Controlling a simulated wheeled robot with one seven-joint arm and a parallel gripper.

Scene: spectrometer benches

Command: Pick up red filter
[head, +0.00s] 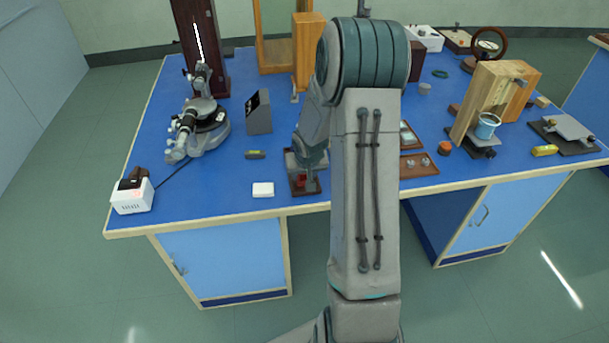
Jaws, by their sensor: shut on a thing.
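The red filter (301,181) shows as a small red patch at the front of a brown tray (305,191) near the bench's front edge. My gripper (308,180) is over this tray, pointing down, and is shut on the red filter. The gripper covers part of the filter. I cannot tell whether the filter is touching the tray or just above it.
A white block (263,189) and a small dark piece (255,154) lie left of the tray. A spectrometer (205,135) and a white lamp box (132,196) stand further left. Another brown tray (418,170) and a wooden stand (490,100) are right. Blue bench is free at front left.

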